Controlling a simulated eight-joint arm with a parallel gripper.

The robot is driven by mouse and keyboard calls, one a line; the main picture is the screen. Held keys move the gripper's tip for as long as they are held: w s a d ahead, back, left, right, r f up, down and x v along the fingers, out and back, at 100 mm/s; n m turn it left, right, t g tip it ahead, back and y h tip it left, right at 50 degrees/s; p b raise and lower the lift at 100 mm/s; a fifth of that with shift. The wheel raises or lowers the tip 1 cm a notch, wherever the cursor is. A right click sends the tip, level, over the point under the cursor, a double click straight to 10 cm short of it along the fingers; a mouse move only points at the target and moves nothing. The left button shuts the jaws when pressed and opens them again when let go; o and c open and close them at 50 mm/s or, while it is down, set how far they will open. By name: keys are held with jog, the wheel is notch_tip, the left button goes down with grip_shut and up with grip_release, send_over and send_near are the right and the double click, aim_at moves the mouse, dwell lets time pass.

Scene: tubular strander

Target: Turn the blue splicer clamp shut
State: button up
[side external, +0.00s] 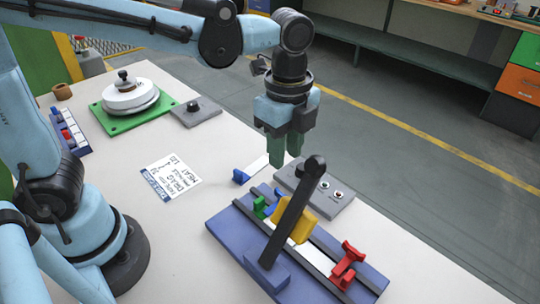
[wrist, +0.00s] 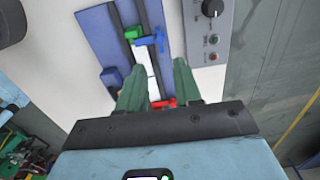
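The splicer's blue base (side external: 230,226) lies on the white table. It also shows in the wrist view (wrist: 103,36). The blue clamp (wrist: 150,41) sits across the track beside the green clamp (wrist: 132,33), with its blue arm reaching right past the track. In the side view the blue clamp (side external: 278,193) shows only as a small piece near the green clamp (side external: 260,207). My gripper (side external: 285,160) points down above the splicer, apart from the clamp. In the wrist view its green fingers (wrist: 159,80) stand apart with nothing held between them.
A black lever (side external: 293,210) rises high over the splicer, with a yellow block (side external: 303,226) by it. A grey control box (side external: 326,203) stands close behind.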

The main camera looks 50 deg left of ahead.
jog(key=shift+r, duration=0.85)
jog(key=s+a+f+n+t, duration=0.1)
jog(key=a+n+t, duration=0.2)
jog(key=a+n, duration=0.3)
jog(key=s+a+f+n+t, duration=0.1)
jog(key=s+a+n+t, duration=0.1)
jog(key=a+n+t, duration=0.2)
jog(key=a+n, duration=0.3)
jog(key=n, duration=0.5)
jog(key=shift+s+a, duration=0.25)
